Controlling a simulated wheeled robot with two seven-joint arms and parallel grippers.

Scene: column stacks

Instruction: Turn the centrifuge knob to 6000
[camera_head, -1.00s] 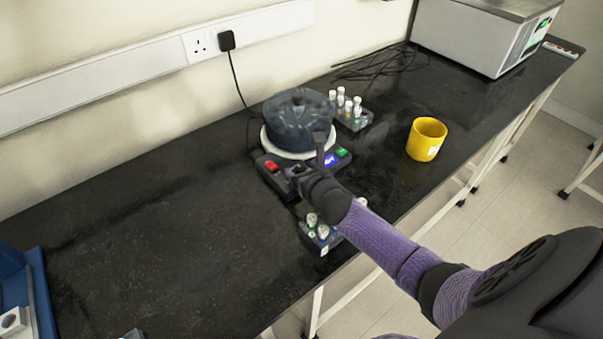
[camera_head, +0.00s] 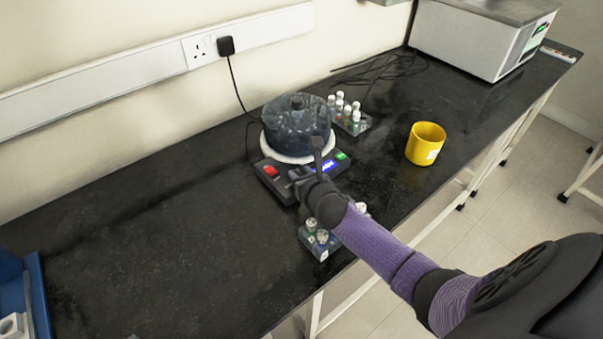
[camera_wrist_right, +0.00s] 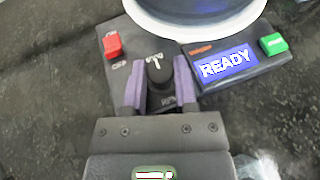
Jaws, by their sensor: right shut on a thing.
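The centrifuge (camera_head: 296,127) stands on the black bench with its dark see-through lid down over a white rim. Its front panel holds a red switch (camera_wrist_right: 112,45), a black knob (camera_wrist_right: 158,70), a blue display (camera_wrist_right: 226,66) reading READY and a green button (camera_wrist_right: 273,43). My right gripper (camera_wrist_right: 160,84) has its two purple-sided fingers on either side of the knob and is shut on it. The knob's dial marks are partly hidden by the fingers, and I cannot read the setting. In the head view my right gripper (camera_head: 303,180) covers the knob. My left gripper is not in view.
A rack of tubes (camera_head: 352,118) stands behind the centrifuge at the right, and another rack (camera_head: 318,247) sits close beside my right wrist at the front edge. A yellow mug (camera_head: 425,143) stands to the right.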

